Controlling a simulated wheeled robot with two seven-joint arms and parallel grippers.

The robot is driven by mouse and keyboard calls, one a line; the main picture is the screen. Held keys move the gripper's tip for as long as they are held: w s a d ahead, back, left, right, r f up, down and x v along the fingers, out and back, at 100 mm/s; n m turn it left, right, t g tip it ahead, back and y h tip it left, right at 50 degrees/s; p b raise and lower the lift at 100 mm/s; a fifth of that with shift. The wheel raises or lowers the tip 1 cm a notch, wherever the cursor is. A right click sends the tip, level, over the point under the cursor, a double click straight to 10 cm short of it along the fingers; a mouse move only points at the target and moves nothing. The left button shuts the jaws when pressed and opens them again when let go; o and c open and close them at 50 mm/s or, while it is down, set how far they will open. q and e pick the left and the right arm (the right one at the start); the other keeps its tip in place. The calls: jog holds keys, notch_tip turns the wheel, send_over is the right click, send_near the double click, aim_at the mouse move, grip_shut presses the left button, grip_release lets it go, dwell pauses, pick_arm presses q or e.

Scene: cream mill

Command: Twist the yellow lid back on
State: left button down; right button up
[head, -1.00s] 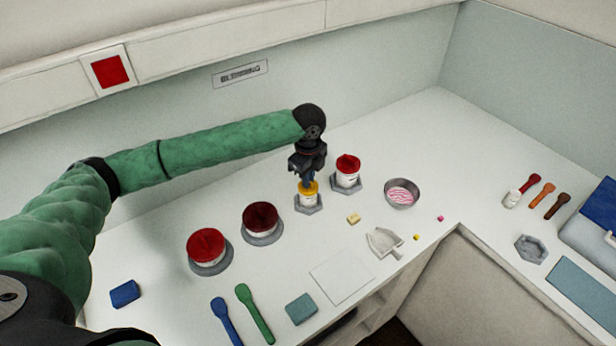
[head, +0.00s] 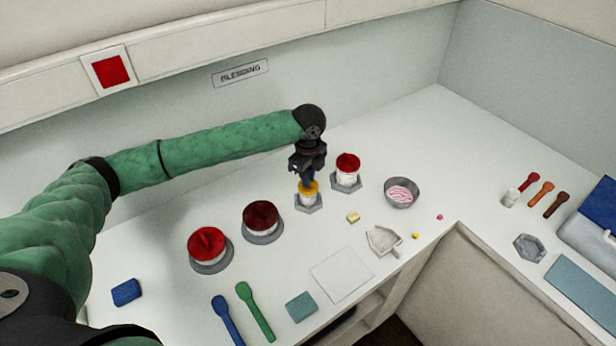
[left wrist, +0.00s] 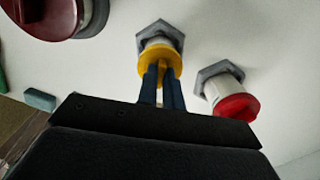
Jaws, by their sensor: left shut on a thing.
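The yellow lid (head: 309,188) sits at the top of a small white jar (head: 308,200), which stands upright in a grey hexagonal holder (head: 309,209). My left gripper (head: 307,182) comes down from above and is shut on the yellow lid. In the left wrist view the two dark blue fingers reach the knob of the yellow lid (left wrist: 160,57), and the holder (left wrist: 160,29) shows behind it. Whether the lid's thread is engaged cannot be seen. My right gripper is not in view.
A red-lidded jar (head: 347,168) stands close on the right in its own holder. Two larger red-topped jars, one bright (head: 207,245) and one dark (head: 262,219), stand to the left. A bowl (head: 402,193) with pink-striped contents is further right. A white square (head: 342,273) lies in front.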

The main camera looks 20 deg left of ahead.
pick_arm(q)
jog(key=shift+f+p, duration=0.15)
jog(key=shift+p, duration=0.2)
dwell(0.7)
jog(key=shift+m+p, duration=0.3)
jog(key=shift+m, duration=0.4)
jog(key=m, duration=0.3)
jog(key=shift+m+p, duration=0.3)
jog(key=shift+p, duration=0.05)
jog(key=shift+m, duration=1)
jog(key=m, duration=0.3)
jog(key=shift+p, duration=0.4)
